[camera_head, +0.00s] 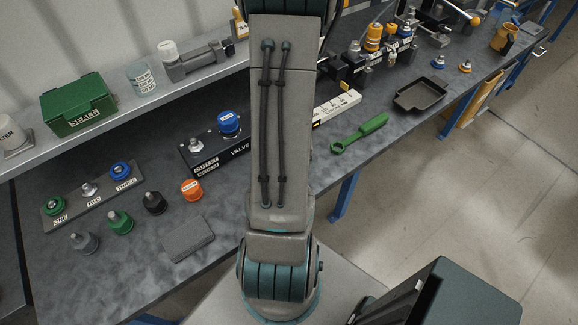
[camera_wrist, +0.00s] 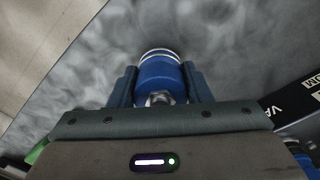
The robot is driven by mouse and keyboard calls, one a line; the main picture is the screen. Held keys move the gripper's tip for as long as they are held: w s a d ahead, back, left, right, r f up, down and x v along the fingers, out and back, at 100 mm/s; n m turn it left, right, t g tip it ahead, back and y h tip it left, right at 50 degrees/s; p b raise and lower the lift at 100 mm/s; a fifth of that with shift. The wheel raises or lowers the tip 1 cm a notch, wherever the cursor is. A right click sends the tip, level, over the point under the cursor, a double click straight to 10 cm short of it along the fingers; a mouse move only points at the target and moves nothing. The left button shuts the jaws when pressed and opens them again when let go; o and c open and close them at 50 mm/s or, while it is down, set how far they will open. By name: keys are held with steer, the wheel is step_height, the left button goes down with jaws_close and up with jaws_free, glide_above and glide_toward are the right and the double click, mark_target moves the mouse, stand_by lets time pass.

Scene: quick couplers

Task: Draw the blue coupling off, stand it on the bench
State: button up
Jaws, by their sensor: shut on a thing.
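My gripper (camera_wrist: 160,90) is shut on a blue coupling (camera_wrist: 160,72) with pale bands at its far end and a metal stub at its near end. The grey bench top (camera_wrist: 225,50) lies beyond it; I cannot tell whether the coupling touches it. In the head view my arm hides my gripper and this coupling. Another blue coupling (camera_head: 229,122) sits on the black valve block (camera_head: 190,158), which also shows at the right of the wrist view (camera_wrist: 295,103). A blue-topped fitting (camera_head: 121,170) sits on the numbered rack (camera_head: 72,205).
Loose grey (camera_head: 85,242), green (camera_head: 120,222), black (camera_head: 154,203) and orange (camera_head: 191,189) couplings stand left of my arm, near a grey pad (camera_head: 187,238). A green spanner (camera_head: 360,133) and black tray (camera_head: 420,95) lie to the right. The front right bench has bare room.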

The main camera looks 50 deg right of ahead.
steer(key=shift+f+b, duration=0.6)
steer(key=shift+f, duration=0.1)
steer(key=o, duration=1.2)
steer(key=shift+c, duration=0.2)
step_height(320, 180, up, 14)
steer(key=w+a+r+n+t, duration=0.1)
steer(key=a+r+n, duration=0.2)
steer(key=a, duration=0.5)
steer(key=w+a+r+n+t, duration=0.1)
steer(key=w+a+r+n, duration=0.1)
steer(key=a, duration=0.7)
steer(key=w+a+r+n+t, duration=0.1)
steer(key=w+a+r+n, duration=0.1)
steer(key=a+r+n, duration=0.3)
steer(key=a, duration=0.3)
steer(key=shift+w+a+t, duration=0.15)
steer(key=shift+w+t, duration=0.05)
steer(key=shift+t, duration=0.1)
